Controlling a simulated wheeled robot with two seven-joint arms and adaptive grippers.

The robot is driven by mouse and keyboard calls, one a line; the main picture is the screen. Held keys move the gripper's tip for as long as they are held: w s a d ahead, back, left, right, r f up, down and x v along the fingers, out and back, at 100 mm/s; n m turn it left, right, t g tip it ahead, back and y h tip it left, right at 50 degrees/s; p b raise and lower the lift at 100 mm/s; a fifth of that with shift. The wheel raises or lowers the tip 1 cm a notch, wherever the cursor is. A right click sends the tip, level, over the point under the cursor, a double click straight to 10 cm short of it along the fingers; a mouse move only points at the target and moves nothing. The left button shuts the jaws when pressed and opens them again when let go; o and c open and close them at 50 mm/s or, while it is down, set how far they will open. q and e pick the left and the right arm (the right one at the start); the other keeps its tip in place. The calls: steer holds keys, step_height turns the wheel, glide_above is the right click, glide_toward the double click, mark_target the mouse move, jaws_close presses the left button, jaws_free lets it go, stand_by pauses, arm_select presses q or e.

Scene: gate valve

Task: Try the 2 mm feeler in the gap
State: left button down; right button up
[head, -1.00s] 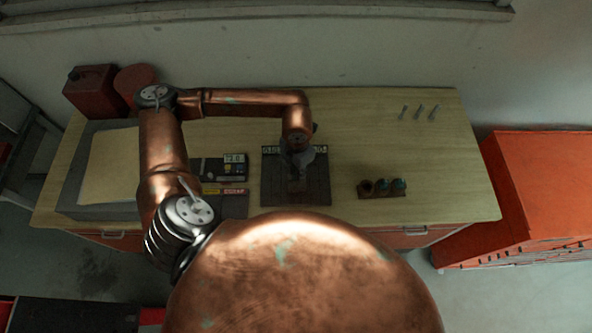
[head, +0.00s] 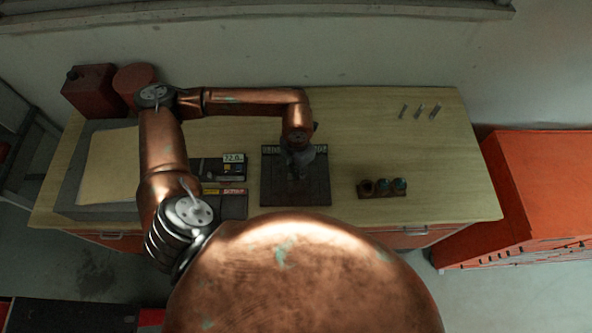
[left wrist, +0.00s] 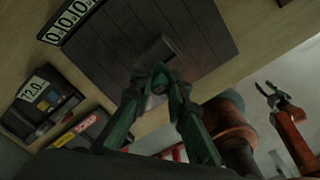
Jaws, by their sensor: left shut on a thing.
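My left gripper (head: 297,176) is over the dark slatted board (head: 318,194) in the middle of the bench. In the left wrist view its green fingers meet at the tips (left wrist: 158,80), shut on a small grey piece (left wrist: 160,87). The piece is mostly hidden, and I cannot tell its size marking. I cannot make out a gap or whether the held piece touches the block. My right gripper (left wrist: 268,89) shows at the right of the left wrist view, empty, with its fingers apart.
Left of the board are a dark case with a numbered label (head: 233,158) and a scrap tray (head: 233,192). A rack with three round holders (head: 382,195) stands to the right. Three grey pins (head: 420,111) stand at the back right. The bench's right side is mostly clear.

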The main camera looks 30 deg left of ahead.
stand_by(0.9)
arm_select(q)
steer(key=shift+b, duration=0.45)
stand_by(0.5)
steer(key=shift+b, duration=0.3)
stand_by(0.8)
steer(key=shift+f+b, duration=0.4)
steer(key=shift+f, duration=0.2)
stand_by(0.4)
steer(key=shift+f+b, duration=0.55)
steer(key=shift+b, duration=0.3)
steer(key=shift+f+b, duration=0.35)
stand_by(0.6)
steer(key=shift+f, duration=0.1)
